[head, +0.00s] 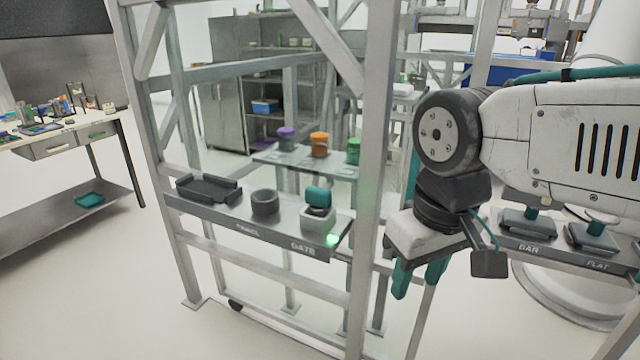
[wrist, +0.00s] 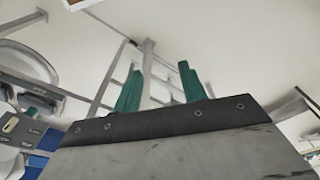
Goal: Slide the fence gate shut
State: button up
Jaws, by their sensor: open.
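The grey metal fence frame (head: 376,150) stands in the middle of the head view, with upright posts, cross rails and diagonal braces. I cannot tell for sure which part is the sliding gate. My gripper (head: 418,280) points down, just right of the nearest post, with its teal fingers apart. In the wrist view my gripper (wrist: 160,82) is open. A grey upright bar (wrist: 148,65) shows between its fingers there; I cannot tell how far off it is or whether they touch it. Nothing is visibly held.
A ledge on the frame, labelled GATE (head: 303,247), carries a dark tray (head: 208,189), a dark ring (head: 265,203) and a teal-topped block (head: 318,218). A green light glows beside it. A workbench (head: 60,140) stands left. BAR and FLAT holders (head: 528,250) are right. Floor at front left is clear.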

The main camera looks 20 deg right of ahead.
jog(key=n+h, duration=1.8)
jog(key=n, duration=0.1)
send_near(411, 172)
jog(key=d, duration=0.4)
jog(key=shift+t, duration=0.4)
jog(key=d, duration=0.4)
jog(key=w+d, duration=0.1)
jog(key=d, duration=0.2)
jog(key=shift+d+f, duration=0.1)
grip_shut()
